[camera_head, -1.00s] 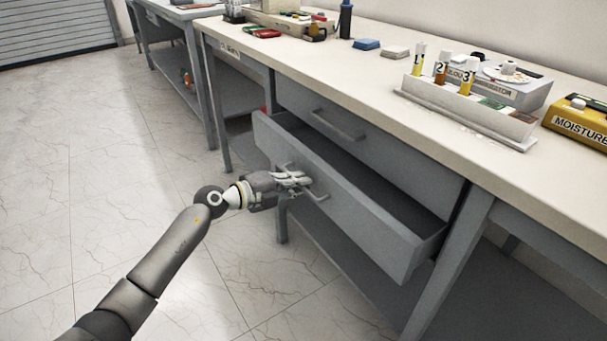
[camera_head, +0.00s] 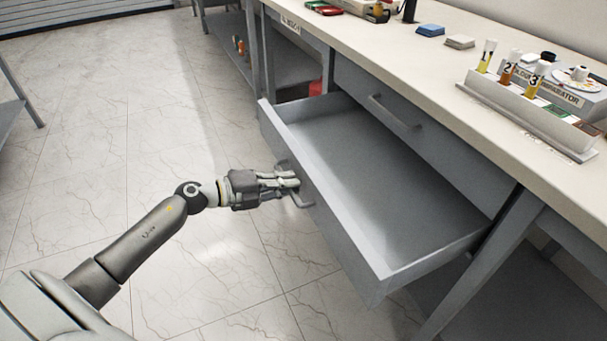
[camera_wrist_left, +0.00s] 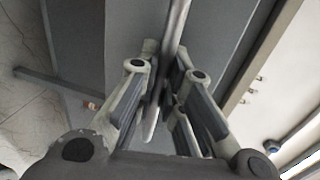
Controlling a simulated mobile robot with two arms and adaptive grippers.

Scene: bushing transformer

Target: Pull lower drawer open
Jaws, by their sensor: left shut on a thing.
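The lower drawer (camera_head: 385,170) is grey and stands well out from the workbench, its inside visible and empty. Its bar handle (camera_head: 303,199) is on the front panel. My left gripper (camera_head: 290,184) is shut on this handle. In the left wrist view the handle (camera_wrist_left: 178,25) runs between the fingers of the gripper (camera_wrist_left: 165,95). The upper drawer (camera_head: 420,135) is closed, with its own bar handle (camera_head: 393,112). My right gripper is not in view.
The workbench top (camera_head: 440,60) holds a rack (camera_head: 525,112) with numbered vials, a device behind it, and blue (camera_head: 431,30) and beige blocks. A bench leg (camera_head: 475,265) stands right of the drawer. The tiled floor (camera_head: 100,150) to the left is clear.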

